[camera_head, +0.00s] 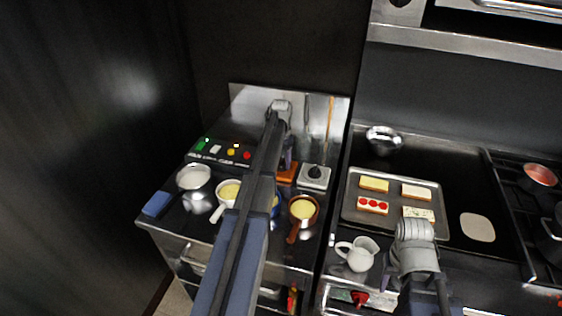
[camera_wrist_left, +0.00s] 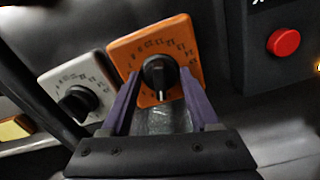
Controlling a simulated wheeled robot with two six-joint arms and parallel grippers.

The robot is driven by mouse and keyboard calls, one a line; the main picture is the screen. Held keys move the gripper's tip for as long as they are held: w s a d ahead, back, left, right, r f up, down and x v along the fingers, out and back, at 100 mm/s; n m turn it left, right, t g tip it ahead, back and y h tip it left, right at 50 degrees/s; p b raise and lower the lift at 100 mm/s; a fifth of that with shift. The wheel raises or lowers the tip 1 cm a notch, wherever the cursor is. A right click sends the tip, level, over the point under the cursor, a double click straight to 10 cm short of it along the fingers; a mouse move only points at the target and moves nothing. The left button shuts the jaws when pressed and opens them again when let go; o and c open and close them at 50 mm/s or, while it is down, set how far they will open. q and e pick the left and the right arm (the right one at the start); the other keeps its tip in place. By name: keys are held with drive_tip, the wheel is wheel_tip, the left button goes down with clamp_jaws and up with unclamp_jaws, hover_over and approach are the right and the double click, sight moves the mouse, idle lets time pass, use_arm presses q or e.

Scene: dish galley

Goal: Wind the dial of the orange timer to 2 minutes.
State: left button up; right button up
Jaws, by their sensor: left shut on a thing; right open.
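The orange timer (camera_wrist_left: 187,48) fills the middle of the left wrist view. In the head view the orange timer (camera_head: 287,174) is partly hidden behind my left arm, beside a white timer (camera_head: 315,176). The white timer with its black dial also shows in the left wrist view (camera_wrist_left: 70,82). My right gripper (camera_head: 412,270) is open, low on the right, fingertips mostly hidden.
A button panel (camera_head: 222,153) with a red button (camera_wrist_left: 284,42) lies left of the timers. Pans (camera_head: 303,209) and a pot (camera_head: 194,178) stand in front. A white jug (camera_head: 358,254) is close to my right gripper. A tray (camera_head: 390,214) of bread slices lies behind.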

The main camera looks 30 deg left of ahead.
sight(281, 160)
use_arm(q)
drive_tip(key=shift+m, duration=2)
drive_tip(key=o, duration=1.4)
drive_tip(key=shift+c, duration=0.2)
wheel_tip(281, 160, up, 8)
drive_tip(key=p, duration=0.8)
drive_tip(key=shift+f, duration=0.1)
